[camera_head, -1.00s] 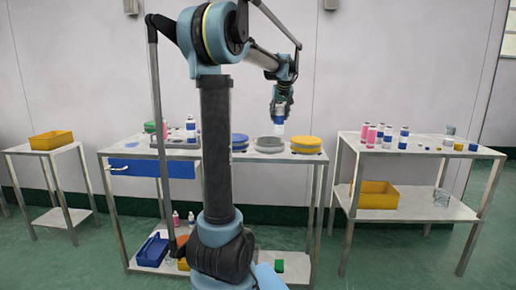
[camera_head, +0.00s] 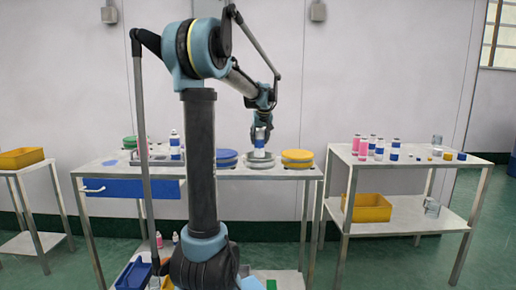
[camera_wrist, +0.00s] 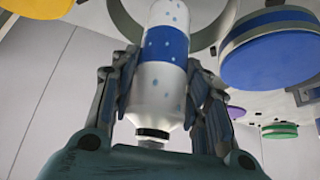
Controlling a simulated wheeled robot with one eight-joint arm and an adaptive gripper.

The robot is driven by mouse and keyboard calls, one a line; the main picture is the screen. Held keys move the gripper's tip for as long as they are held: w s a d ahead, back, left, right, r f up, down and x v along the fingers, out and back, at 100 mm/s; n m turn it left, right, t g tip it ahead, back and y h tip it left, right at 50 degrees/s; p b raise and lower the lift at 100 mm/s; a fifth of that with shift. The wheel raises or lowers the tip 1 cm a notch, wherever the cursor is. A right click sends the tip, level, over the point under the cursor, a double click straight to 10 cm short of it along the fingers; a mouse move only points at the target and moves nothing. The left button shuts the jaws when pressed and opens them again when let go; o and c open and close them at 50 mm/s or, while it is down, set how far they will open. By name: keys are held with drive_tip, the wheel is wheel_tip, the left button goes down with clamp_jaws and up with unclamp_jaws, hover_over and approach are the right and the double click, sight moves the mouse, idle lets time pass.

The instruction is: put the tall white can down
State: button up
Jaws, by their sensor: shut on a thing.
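The tall white can (camera_head: 259,151) has a blue band. My gripper (camera_head: 261,135) points down and is shut on it, above the grey round stand (camera_head: 262,164) on the middle table. In the wrist view the can (camera_wrist: 164,75) shows blue spots and a dark-ringed neck, with a finger of my gripper (camera_wrist: 168,88) on each side. The can looks upright in the head view, with its lower end at the grey stand. I cannot tell whether it touches the stand.
A blue round stand (camera_head: 227,160) is close on the left and a yellow one (camera_head: 297,159) close on the right. Another white and blue bottle (camera_head: 175,147) stands farther left. The right table (camera_head: 400,158) holds several bottles and small parts.

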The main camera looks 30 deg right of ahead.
sight(259, 144)
drive_tip(key=shift+f, duration=1.9)
drive_tip(key=o, duration=1.3)
drive_tip(key=shift+c, duration=0.2)
